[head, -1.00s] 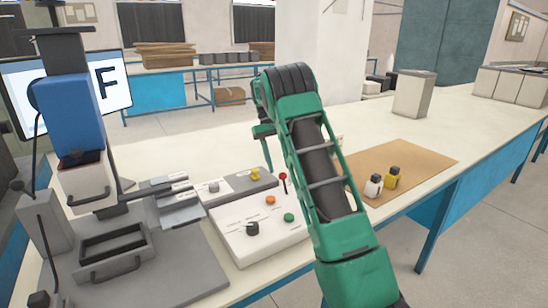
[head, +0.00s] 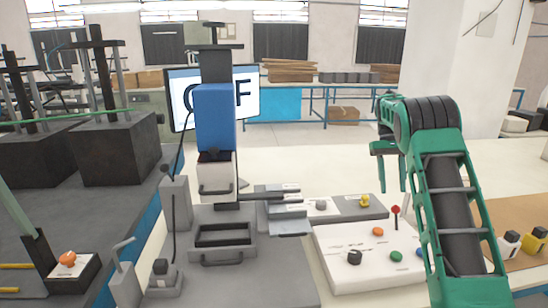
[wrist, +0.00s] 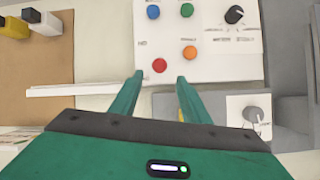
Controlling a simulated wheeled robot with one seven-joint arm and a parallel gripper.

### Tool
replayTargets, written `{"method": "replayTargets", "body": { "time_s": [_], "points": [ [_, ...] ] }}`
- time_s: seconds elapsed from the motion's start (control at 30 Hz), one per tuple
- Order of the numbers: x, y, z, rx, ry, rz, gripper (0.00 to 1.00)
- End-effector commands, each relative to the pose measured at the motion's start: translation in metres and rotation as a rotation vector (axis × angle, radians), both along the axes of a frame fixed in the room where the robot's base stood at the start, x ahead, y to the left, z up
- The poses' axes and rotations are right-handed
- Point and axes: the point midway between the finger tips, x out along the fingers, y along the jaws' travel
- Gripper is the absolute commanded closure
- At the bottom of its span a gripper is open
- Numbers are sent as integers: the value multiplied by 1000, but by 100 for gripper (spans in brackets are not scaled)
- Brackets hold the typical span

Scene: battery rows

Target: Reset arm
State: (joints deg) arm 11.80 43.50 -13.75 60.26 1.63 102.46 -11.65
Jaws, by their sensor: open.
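My green arm reaches out from the lower right in the head view, bent at a dark ribbed joint. My gripper (head: 388,172) hangs down beyond that joint, partly hidden by the arm. In the wrist view my gripper (wrist: 160,82) has its two green fingers apart, with nothing between them. The red ball (wrist: 159,66) of a small lever shows just beyond the fingertips, over the edge of the white control panel (wrist: 205,65). I cannot tell how far above the panel the fingers are. The same red ball (head: 396,210) stands upright on its stem in the head view.
The panel carries a black knob (head: 354,257), orange (head: 378,231) and green (head: 396,255) buttons. A press with a blue head (head: 215,118) stands left.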

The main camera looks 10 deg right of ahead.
Motion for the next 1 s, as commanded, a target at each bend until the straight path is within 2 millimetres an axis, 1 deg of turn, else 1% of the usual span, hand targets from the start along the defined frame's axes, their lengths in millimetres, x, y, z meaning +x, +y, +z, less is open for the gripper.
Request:
{"method": "replayTargets", "body": {
  "time_s": [0.07,0.17,0.3,0.37,0.5,0.63,0.77,0.8,0.87,1.0],
  "points": [
    [-6,0,7,-2,-12,-8,57],
    [-22,2,20,-8,-36,-29,57],
    [-56,6,42,-17,-84,-68,57],
    [-72,9,50,-21,-104,-84,57],
    [-112,16,63,-30,-152,-121,57],
    [-151,25,71,-38,-195,-153,57],
    [-193,36,73,-47,-238,-184,57],
    [-206,40,73,-49,-251,-193,57],
    [-225,46,71,-52,-269,-204,57],
    [-272,60,64,-61,-314,-232,57]
  ]
}}
